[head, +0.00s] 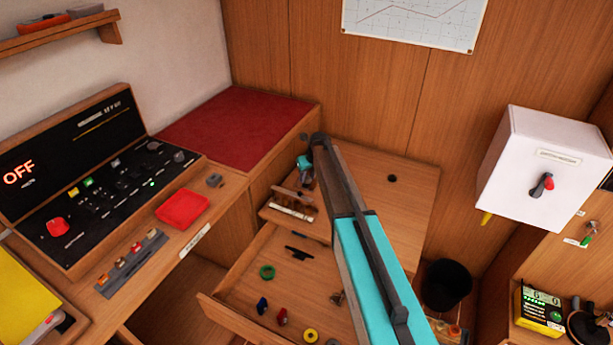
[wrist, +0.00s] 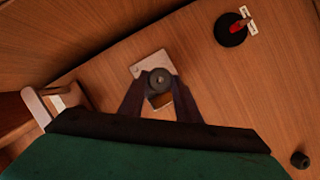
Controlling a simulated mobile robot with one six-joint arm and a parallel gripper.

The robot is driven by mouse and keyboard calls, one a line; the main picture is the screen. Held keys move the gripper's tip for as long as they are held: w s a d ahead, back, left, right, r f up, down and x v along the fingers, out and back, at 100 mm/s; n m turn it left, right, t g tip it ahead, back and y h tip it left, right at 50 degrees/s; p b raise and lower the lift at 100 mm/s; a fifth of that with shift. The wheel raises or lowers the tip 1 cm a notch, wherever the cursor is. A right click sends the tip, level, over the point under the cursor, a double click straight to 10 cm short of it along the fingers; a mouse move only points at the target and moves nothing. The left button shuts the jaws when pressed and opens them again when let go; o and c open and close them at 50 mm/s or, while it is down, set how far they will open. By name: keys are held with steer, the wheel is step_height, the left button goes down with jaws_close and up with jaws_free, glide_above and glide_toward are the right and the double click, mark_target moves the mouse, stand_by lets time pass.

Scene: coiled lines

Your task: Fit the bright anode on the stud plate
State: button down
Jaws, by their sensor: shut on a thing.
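My gripper (wrist: 158,92) has its two dark fingers closed around a round grey piece (wrist: 160,77) with a small light spot at its centre. The piece may be the anode; it looks rather dark here. Right behind it in the wrist view is a pale square plate (wrist: 149,62) on a wooden surface, likely the stud plate, partly covered by the piece. I cannot tell whether the piece touches the plate or whether a stud passes through it. In the head view my gripper (head: 305,176) is small, beside the wooden desk, and its held piece is not clear.
The wrist view shows a red-handled switch (wrist: 235,29) on a black base and a dark knob (wrist: 299,159). A black bin (head: 447,284) stands right.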

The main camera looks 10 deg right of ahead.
steer(key=shift+f, duration=0.65)
steer(key=c, duration=1.2)
jaws_free()
steer(key=shift+s+r+p, duration=0.1)
steer(key=shift+r+p, duration=0.85)
steer(key=shift+r, duration=2.1)
steer(key=shift+r, duration=0.1)
steer(key=b+v, duration=0.3)
steer(key=v, duration=1)
steer(key=shift+s+d+r+b, duration=0.1)
steer(key=shift+s+r+b, duration=0.1)
steer(key=shift+b, duration=0.15)
